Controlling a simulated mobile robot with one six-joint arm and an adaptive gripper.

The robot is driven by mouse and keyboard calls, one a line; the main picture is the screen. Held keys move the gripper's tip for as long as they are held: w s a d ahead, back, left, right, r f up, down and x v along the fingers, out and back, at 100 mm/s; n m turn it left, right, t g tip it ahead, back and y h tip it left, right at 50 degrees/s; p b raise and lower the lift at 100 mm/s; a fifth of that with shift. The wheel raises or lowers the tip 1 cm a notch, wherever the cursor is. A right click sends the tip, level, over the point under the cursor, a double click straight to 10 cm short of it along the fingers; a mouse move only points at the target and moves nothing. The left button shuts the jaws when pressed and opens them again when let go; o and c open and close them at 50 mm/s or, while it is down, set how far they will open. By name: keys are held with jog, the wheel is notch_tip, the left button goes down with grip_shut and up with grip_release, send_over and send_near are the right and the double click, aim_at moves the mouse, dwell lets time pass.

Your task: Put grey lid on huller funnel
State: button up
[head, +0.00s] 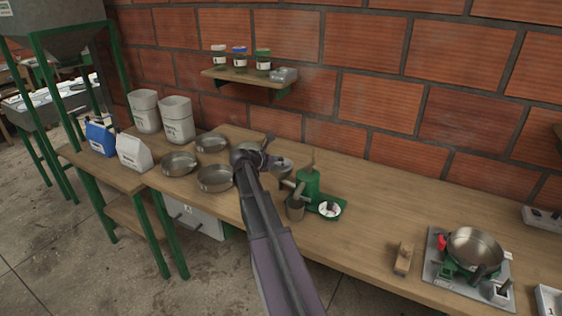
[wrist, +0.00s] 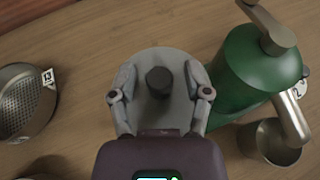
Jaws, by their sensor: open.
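The grey lid (wrist: 181,107) is a round flat disc with a dark knob (wrist: 159,81), seen from above in the wrist view. My gripper (wrist: 161,93) is open over it, with one finger on each side of the knob and a gap to it. The green huller (wrist: 245,70) stands just right of the lid; it also shows in the head view (head: 308,186). The huller funnel (head: 282,170) is at its left, below my gripper. The lid appears to lie over the funnel, which it hides in the wrist view. I cannot tell how evenly it sits.
Several metal pans (head: 215,178) stand left of my arm, one with a perforated bottom (wrist: 22,103). A metal cup (head: 295,208) is under the huller's spout. A wooden block (head: 403,258) and a burner with a pan (head: 475,249) are at right. The bench between is clear.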

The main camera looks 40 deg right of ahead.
jog(key=shift+r, duration=0.1)
jog(key=shift+r+p, duration=0.5)
jog(key=shift+p, duration=0.1)
jog(key=p+v, duration=0.4)
jog(key=v, duration=0.8)
jog(key=shift+f, duration=0.15)
jog(key=s+a+f+m+y, duration=0.3)
jog(key=s+a+m+y, duration=0.1)
jog(key=a, duration=0.6)
jog(key=s+a+f+m+y, duration=0.4)
jog(key=s+a+m, duration=0.3)
jog(key=a, duration=0.4)
jog(key=s+a+f+m+y, duration=0.4)
jog(key=s+a+m+y, duration=0.1)
jog(key=a, duration=0.6)
jog(key=shift+s+a+f+m+y, duration=0.25)
jog(key=shift+s+m, duration=0.2)
jog(key=shift+m, duration=0.55)
jog(key=shift+r, duration=0.1)
notch_tip(320, 180, up, 3)
jog(key=p, duration=0.3)
jog(key=shift+r+p, duration=0.2)
jog(key=shift+p, duration=0.15)
